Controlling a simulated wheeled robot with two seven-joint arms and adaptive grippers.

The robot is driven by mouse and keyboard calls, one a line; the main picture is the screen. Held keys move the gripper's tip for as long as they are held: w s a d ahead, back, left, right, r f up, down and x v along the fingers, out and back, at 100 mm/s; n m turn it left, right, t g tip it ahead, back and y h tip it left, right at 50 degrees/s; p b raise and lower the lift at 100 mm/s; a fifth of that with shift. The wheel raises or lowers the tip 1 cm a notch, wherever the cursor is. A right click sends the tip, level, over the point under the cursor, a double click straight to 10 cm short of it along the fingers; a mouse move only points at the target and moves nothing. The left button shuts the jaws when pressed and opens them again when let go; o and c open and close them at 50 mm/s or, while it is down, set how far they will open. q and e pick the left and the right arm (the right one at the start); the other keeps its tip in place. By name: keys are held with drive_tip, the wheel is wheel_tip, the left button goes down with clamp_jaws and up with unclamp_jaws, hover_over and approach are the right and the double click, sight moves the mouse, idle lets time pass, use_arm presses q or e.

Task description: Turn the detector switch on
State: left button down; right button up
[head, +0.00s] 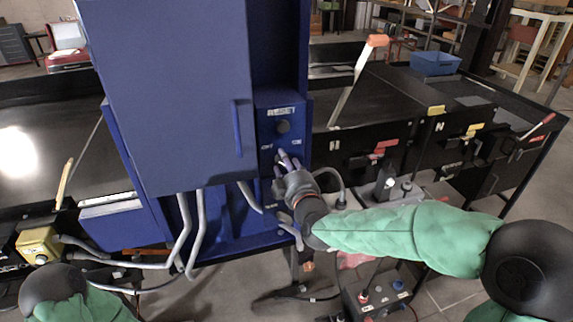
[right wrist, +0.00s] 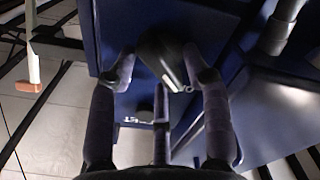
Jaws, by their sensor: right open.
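The blue detector cabinet (head: 175,90) stands in the middle of the head view. Its narrow control panel (head: 293,104) carries a RESET label, a dark round knob (head: 283,127), and small white labels lower down by the switch. My right gripper (head: 287,160) is at this lower part of the panel and hides the switch in the head view. In the right wrist view the right gripper (right wrist: 163,75) is open, with a dark rounded part (right wrist: 165,58) between its fingertips. I cannot tell whether they touch it. My left gripper is out of view.
Grey conduits (head: 186,230) hang below the cabinet. A black conveyor runs behind it on both sides. Red handles (head: 384,147) and a tall lever with an orange grip (head: 377,41) stand to the right. A yellow box (head: 38,243) is at the left.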

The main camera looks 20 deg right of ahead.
clamp_jaws()
drive_tip(key=shift+d+f+m+b, duration=0.1)
drive_tip(key=shift+f+m+b, duration=0.05)
drive_tip(key=shift+m+b, duration=2.6)
drive_tip(key=shift+d+f+m+b, duration=0.15)
drive_tip(key=shift+m+b, duration=2.05)
drive_tip(key=shift+m, duration=1)
drive_tip(key=shift+d+f+m+b, duration=0.1)
drive_tip(key=shift+f+m+b, duration=0.05)
drive_tip(key=shift+m+b, duration=2.6)
drive_tip(key=shift+m, duration=0.4)
unclamp_jaws()
